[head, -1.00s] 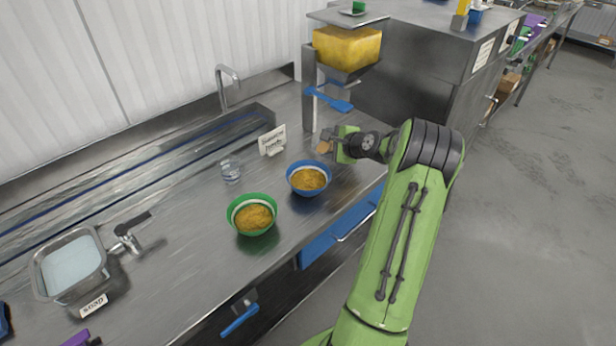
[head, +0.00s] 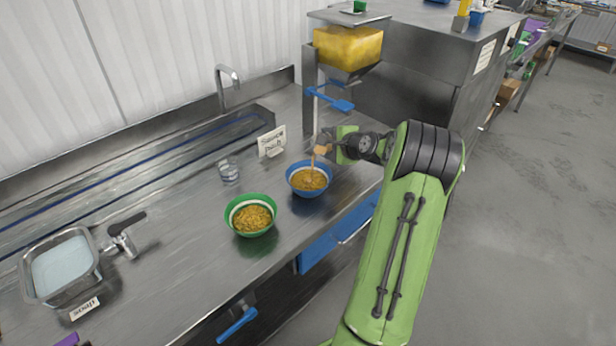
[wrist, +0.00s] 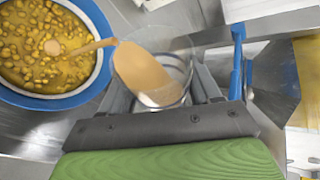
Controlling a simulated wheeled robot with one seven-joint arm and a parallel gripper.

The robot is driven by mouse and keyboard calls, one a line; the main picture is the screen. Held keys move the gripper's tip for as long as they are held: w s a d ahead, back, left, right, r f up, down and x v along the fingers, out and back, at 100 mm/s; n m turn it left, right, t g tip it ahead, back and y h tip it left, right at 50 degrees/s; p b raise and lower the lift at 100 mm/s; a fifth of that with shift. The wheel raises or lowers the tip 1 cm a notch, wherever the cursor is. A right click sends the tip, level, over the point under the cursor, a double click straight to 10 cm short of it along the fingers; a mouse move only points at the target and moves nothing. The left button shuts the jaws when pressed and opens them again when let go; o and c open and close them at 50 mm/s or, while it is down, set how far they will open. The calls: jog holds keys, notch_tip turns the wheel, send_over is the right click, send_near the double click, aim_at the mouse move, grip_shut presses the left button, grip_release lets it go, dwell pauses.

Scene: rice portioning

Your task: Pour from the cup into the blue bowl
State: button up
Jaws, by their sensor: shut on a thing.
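My gripper (head: 328,145) is shut on a clear cup (wrist: 178,68) holding an orange-brown liquid. The cup is tilted above the right rim of the blue bowl (head: 292,180). A thin orange-brown stream (head: 313,163) runs from the cup's lip down into the blue bowl. In the wrist view the stream (wrist: 88,48) lands on the grainy yellow-brown food in the bowl (wrist: 75,97). My gripper's dark jaws (wrist: 205,88) lie along the cup's side; part of the cup is hidden by them in the head view.
A green bowl (head: 236,222) with similar food stands left of the blue bowl. A glass of clear liquid (head: 229,170) and a sign (head: 271,142) stand behind. A yellow-filled dispenser (head: 346,52) with a blue lever (head: 335,98) stands behind my gripper. A soap basin (head: 92,275) is at left.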

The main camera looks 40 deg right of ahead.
jog(key=shift+s+d, duration=0.1)
jog(key=shift+d, duration=0.1)
jog(key=shift+a+b, duration=0.25)
jog(key=shift+b, duration=0.25)
jog(key=shift+d+r, duration=0.1)
jog(key=shift+d, duration=0.15)
jog(key=shift+a+n+h+b, duration=0.3)
jog(key=shift+a+b, duration=0.05)
jog(key=shift+b, duration=0.55)
jog(key=shift+a, duration=0.25)
jog(key=shift+f+h+b, duration=0.25)
jog(key=shift+h+b, duration=0.05)
jog(key=shift+b, duration=0.35)
jog(key=shift+a+n+b, duration=0.3)
jog(key=shift+f+b, duration=0.1)
jog(key=shift+b, duration=0.2)
